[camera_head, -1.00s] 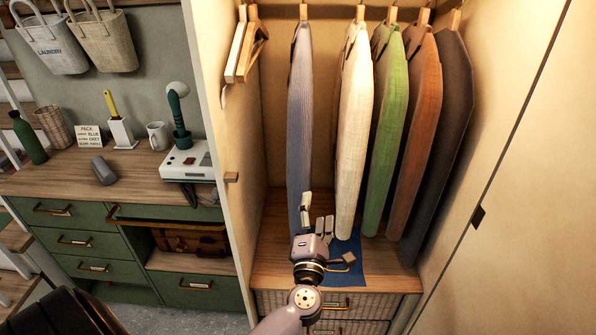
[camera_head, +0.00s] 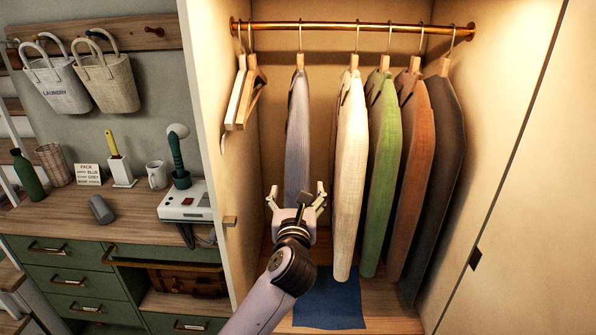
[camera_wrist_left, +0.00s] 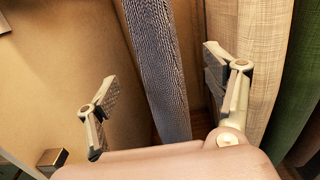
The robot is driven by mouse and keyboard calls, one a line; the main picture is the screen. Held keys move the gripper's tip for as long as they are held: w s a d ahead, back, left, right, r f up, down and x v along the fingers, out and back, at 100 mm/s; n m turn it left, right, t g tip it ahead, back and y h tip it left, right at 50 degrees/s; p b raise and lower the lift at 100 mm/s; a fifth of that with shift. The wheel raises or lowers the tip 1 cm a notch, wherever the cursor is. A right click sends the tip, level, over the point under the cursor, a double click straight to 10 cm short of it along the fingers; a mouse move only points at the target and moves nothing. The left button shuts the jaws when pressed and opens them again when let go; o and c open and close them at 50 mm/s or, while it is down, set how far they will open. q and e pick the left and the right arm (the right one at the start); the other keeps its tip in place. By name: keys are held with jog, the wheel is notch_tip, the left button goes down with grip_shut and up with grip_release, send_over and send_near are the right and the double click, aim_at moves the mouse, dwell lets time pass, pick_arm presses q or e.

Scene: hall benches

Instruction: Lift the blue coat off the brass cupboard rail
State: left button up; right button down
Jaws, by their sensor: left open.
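The blue coat (camera_head: 298,130), blue-grey and finely striped, hangs from a wooden hanger on the brass rail (camera_head: 330,27) in the cupboard. My left gripper (camera_head: 297,194) is open in front of the coat's lower part, one finger to each side of it in the picture. In the left wrist view the coat (camera_wrist_left: 160,60) runs down between the two spread fingers, nearer the right one. Neither finger clearly touches it. The gripper hides the coat's lower end in the head view. My right gripper is not in view.
A cream coat (camera_head: 350,170) hangs close to the right, then green, rust and dark grey coats. Empty wooden hangers (camera_head: 245,95) hang at the left. A blue mat (camera_head: 330,302) lies on the cupboard floor. The cupboard's left wall (camera_head: 215,120) borders a cluttered counter.

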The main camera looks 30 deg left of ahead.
pick_arm(q)
jog(key=p+x, duration=0.1)
jog(key=x, duration=0.7)
jog(key=shift+w+a+p, duration=0.15)
jog(key=shift+a+p, duration=0.05)
jog(key=shift+p, duration=0.1)
jog(key=shift+w+a, duration=0.15)
jog(key=shift+w, duration=0.15)
